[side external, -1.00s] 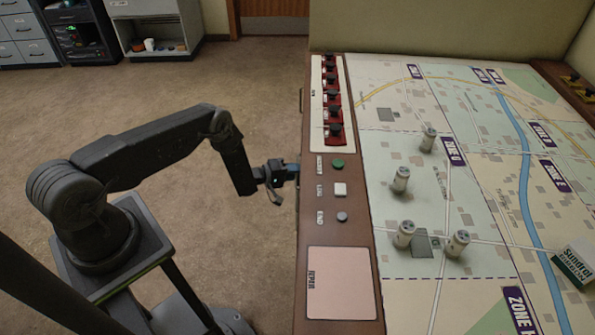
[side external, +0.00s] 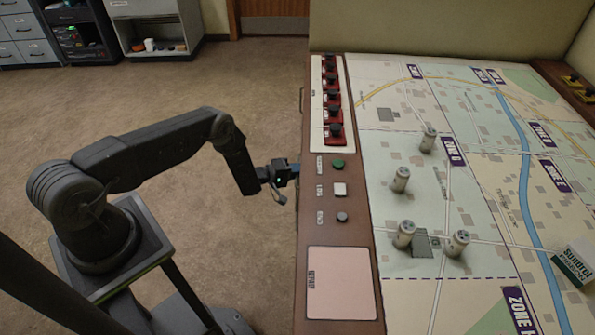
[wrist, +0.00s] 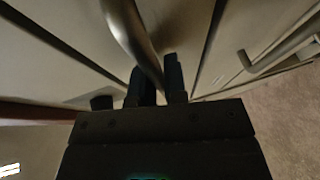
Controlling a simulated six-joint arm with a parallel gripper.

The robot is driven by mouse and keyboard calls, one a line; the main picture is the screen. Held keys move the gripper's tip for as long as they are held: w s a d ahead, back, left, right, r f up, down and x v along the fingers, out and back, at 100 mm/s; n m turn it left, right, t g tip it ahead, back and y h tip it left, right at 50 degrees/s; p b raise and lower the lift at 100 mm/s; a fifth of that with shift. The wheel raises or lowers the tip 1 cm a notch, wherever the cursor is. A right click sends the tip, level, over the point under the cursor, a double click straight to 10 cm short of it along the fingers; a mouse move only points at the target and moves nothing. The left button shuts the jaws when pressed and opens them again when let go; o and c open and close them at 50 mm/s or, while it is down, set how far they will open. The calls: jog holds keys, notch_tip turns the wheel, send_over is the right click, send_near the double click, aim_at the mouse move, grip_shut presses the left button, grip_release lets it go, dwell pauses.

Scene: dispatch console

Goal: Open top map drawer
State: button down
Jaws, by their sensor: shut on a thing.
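My gripper (side external: 290,172) is at the left side of the map console, just below the level of its wooden top edge. In the wrist view my gripper (wrist: 160,82) has its two dark fingers shut around a curved metal bar handle (wrist: 128,30). The handle is on a pale drawer front (wrist: 68,40), which I take to be the top map drawer. In the side view the drawer front and the handle are hidden by the console top and my gripper. I cannot tell from these frames whether the drawer stands out at all.
A second bar handle (wrist: 275,58) is on the neighbouring pale front. The console top (side external: 340,230) carries red switches (side external: 333,100), a green button (side external: 337,163) and a map with several white cylinders.

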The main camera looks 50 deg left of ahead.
jog(key=shift+s+a, duration=0.1)
jog(key=s+a, duration=2.1)
jog(key=shift+s+a, duration=0.15)
jog(key=shift+a, duration=0.05)
jog(key=c, duration=1.5)
grip_release()
jog(key=shift+o, duration=0.2)
